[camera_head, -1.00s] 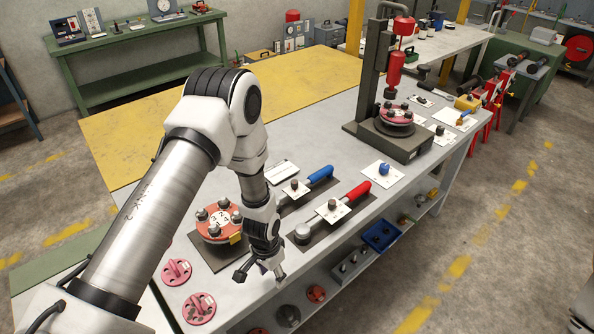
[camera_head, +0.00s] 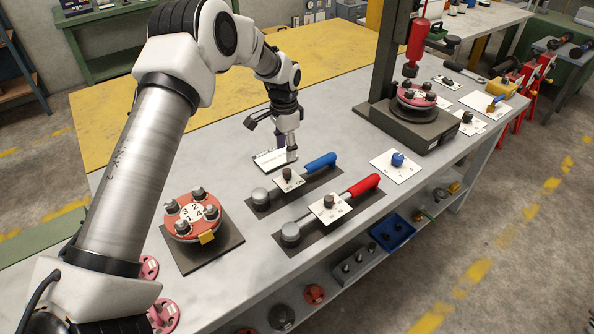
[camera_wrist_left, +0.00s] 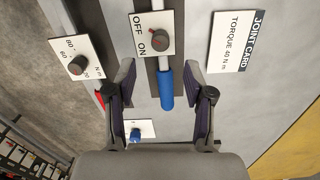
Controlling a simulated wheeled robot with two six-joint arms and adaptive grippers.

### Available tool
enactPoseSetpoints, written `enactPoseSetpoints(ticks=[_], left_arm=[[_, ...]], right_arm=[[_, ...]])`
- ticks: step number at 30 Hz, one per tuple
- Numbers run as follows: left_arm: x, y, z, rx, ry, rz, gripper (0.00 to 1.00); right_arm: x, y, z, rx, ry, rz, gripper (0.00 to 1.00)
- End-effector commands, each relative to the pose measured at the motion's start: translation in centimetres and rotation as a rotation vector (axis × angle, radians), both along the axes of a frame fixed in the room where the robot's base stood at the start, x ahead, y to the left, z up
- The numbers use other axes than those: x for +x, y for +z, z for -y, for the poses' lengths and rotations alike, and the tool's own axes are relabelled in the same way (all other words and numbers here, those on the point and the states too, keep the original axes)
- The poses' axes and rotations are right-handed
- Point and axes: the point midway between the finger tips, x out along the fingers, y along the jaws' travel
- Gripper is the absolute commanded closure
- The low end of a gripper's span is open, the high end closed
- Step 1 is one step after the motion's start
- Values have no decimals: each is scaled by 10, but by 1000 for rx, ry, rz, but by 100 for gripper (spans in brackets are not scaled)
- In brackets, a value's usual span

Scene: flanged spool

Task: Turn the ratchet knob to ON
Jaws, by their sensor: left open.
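The ratchet is the blue-handled tool (camera_head: 321,162) lying on a dark mat on the bench. Its white plate (camera_head: 296,184) carries a small dark knob (camera_head: 287,174). The blue handle (camera_wrist_left: 166,88) shows between my fingers in that view. My left gripper (camera_head: 271,140) is open and empty, above the bench behind the ratchet, near the white joint card (camera_head: 268,163). It appears apart from the knob. My right gripper is out of view.
A red-handled wrench (camera_head: 362,185) with a numbered dial plate (camera_wrist_left: 88,52) lies in front of the ratchet. A red flanged spool (camera_head: 181,224) stands at the left. A blue knob on a card (camera_head: 380,161) lies right. A press (camera_head: 385,60) stands behind.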

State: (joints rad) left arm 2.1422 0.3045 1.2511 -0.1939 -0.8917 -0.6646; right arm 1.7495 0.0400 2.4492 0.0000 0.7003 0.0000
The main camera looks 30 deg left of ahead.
Motion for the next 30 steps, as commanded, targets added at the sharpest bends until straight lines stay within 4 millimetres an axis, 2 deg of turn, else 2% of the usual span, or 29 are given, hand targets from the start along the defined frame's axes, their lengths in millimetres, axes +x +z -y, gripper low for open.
enactPoseSetpoints(ticks=[1,2,7,16,20,25,26,30], left_arm=[[0,-9,0,-1,0,1,47],[0,-10,0,-1,0,1,47],[0,-21,0,1,0,-3,47],[-2,-76,1,1,0,-3,47],[-1,-85,1,0,1,0,47],[-1,-86,1,0,1,0,47],[-1,-86,1,0,1,0,51],[-1,-86,1,0,0,0,100]], right_arm=[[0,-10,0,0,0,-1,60],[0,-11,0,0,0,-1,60],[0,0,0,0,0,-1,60],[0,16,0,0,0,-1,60],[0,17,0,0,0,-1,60],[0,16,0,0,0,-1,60],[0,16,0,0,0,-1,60],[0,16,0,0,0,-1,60]])
